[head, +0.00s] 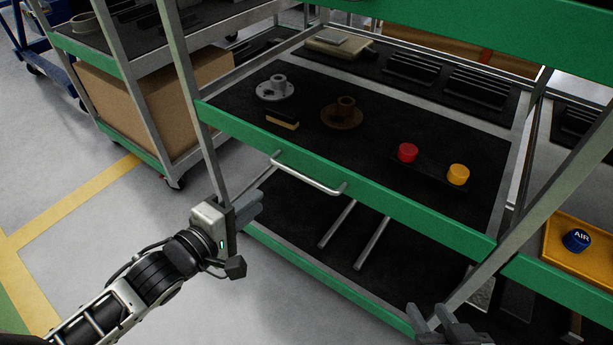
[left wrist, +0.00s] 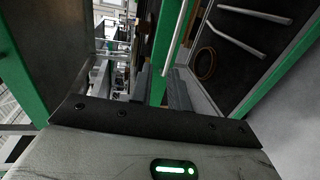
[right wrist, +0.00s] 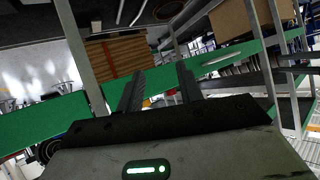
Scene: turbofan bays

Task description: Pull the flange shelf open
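The flange shelf (head: 240,125) is a dark tray with a green front edge and a silver bar handle (head: 310,183). A grey flange (head: 275,90) and a brown flange (head: 342,115) stand on it. My left gripper (head: 254,206) is open and empty, left of and below the handle, apart from it. In the left wrist view a silver bar (left wrist: 178,38) shows beyond the open fingers (left wrist: 160,90). My right gripper (head: 431,315) is open and empty at the bottom, by the lower green edge; its parted fingers show in the right wrist view (right wrist: 160,88).
A red cap (head: 407,152), a yellow cap (head: 458,174) and a small block (head: 282,119) also sit on the shelf. Two rods (head: 355,240) show below. Grey rack posts (head: 197,130) flank it. A cardboard box (head: 150,100) is left; an orange tray (head: 560,250) is right.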

